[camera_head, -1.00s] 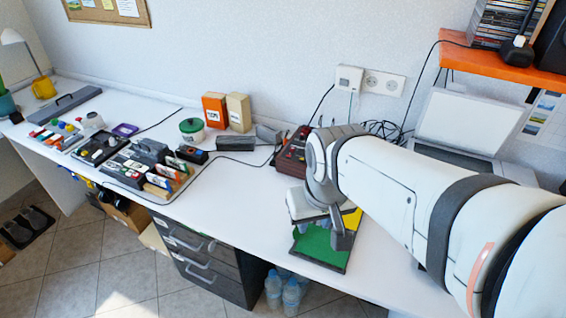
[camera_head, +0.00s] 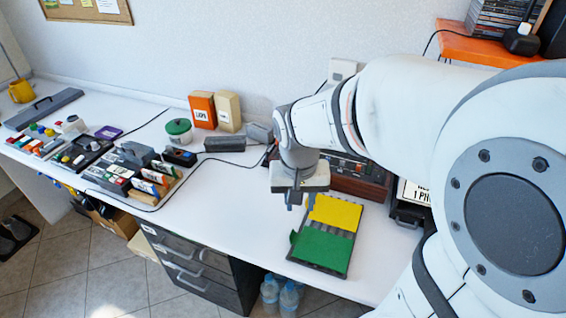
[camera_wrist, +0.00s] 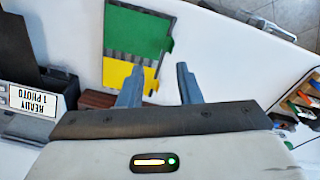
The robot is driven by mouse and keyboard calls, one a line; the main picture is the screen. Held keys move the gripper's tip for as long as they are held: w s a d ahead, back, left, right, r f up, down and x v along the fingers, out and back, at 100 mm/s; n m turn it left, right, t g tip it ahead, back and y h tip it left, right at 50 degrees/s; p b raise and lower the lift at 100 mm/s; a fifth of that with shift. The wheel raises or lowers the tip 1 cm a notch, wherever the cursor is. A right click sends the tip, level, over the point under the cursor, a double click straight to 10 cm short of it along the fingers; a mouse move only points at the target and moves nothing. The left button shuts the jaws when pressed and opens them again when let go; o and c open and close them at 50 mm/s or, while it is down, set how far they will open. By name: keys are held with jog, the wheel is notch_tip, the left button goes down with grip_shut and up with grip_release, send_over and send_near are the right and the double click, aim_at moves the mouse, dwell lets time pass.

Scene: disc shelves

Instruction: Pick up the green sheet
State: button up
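The green sheet (camera_head: 322,250) lies on the near part of a dark slotted tray (camera_head: 329,233) on the white desk. A small tab of it sticks out on the left side. In the wrist view the green sheet (camera_wrist: 139,31) is at the top centre, beyond my fingertips. A yellow sheet (camera_head: 336,212) lies on the far part of the same tray. My gripper (camera_head: 297,206) is above the desk, left of the yellow sheet and apart from both sheets.
A dark red device (camera_head: 358,178) stands behind the tray, with a case labelled READY 1 PHOTO (camera_head: 414,194) to its right. Racks of discs and small items (camera_head: 145,178) fill the left of the desk. Bare desk (camera_head: 235,205) lies left of the tray.

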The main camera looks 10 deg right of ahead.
aim_at(291, 234)
jog(key=w+a+f+m+g+h+b, duration=0.1)
jog(key=w+f+m+b, duration=0.1)
jog(key=w+f, duration=0.35)
jog(key=w+a+f+m+g+b, duration=0.1)
jog(key=w+f+m, duration=0.15)
jog(key=f, duration=0.55)
jog(key=shift+n, duration=0.25)
jog(key=f, duration=0.2)
jog(key=s+d+f, duration=0.1)
jog(key=f, duration=0.3)
jog(key=shift+s+d+f, duration=0.1)
jog(key=shift+s+d, duration=0.1)
jog(key=shift+d, duration=0.15)
jog(key=shift+d+f, duration=0.15)
jog(key=shift+f, duration=0.45)
jog(key=shift+c, duration=0.4)
grip_shut()
